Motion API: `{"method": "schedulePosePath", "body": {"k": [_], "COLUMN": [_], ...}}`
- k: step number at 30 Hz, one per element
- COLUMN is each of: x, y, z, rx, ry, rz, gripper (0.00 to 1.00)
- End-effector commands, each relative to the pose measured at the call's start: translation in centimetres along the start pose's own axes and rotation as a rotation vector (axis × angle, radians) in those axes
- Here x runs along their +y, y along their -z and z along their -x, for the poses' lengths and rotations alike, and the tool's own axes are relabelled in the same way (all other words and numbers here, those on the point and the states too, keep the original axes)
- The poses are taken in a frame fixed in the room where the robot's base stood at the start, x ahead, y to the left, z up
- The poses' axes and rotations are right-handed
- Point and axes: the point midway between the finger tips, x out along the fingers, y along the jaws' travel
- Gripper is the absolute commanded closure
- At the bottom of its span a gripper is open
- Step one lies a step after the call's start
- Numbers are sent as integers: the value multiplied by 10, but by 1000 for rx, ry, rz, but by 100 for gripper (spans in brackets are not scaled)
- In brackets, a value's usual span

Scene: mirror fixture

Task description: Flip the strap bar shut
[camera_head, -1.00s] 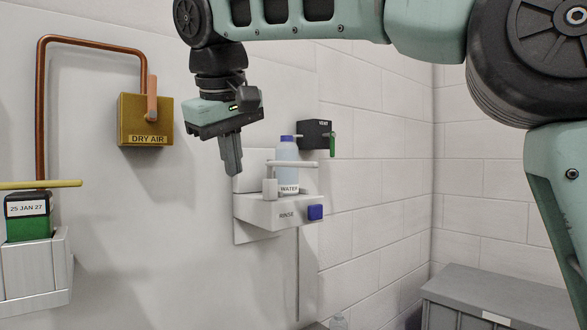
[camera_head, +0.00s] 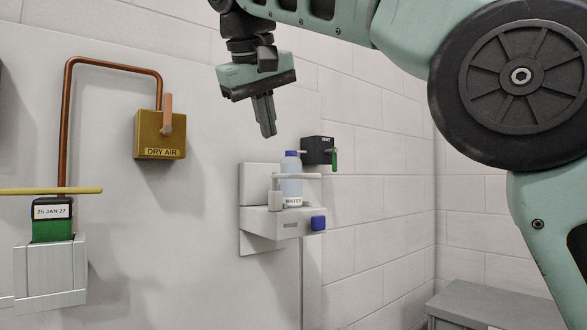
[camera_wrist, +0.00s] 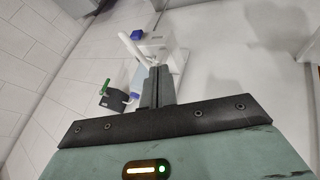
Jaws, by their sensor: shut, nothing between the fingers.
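A white bar (camera_head: 297,176), which looks like the strap bar, sits on a short post at the left of the white rinse holder (camera_head: 262,222). In the head view it crosses in front of the blue-capped water bottle (camera_head: 291,186). In the wrist view the bar (camera_wrist: 131,47) sticks out from the holder, beside my fingers. My gripper (camera_head: 268,134) is shut and empty, fingers pointing down, above and left of the bottle cap. In the wrist view my shut fingers (camera_wrist: 159,70) cover part of the holder. I see no contact with the bar.
A black vent box (camera_head: 316,150) with a green handle is on the wall right of the bottle. A brass dry air box (camera_head: 160,134) with a copper pipe is at left. A yellow bar (camera_head: 50,191) crosses above a dated green block (camera_head: 52,230). A grey chest (camera_head: 480,305) stands lower right.

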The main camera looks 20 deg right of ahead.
Motion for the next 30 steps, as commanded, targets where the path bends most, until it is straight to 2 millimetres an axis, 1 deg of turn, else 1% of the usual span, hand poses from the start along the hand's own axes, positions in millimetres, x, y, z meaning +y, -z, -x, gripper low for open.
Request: {"method": "schedulePosePath", "body": {"k": [5, 15, 16, 21, 25, 30], "x": [0, 2, 10, 28, 34, 36], "y": [-2, -1, 1, 0, 0, 0], "z": [-30, -96, -95, -105, -110, -112], "rx": [-5, -5, -2, -1, -1, 0], "ry": [-2, -1, -1, 1, 0, 1], "rz": [0, -1, -4, -2, -2, 0], "gripper": [100, 100, 100, 100, 100, 100]}}
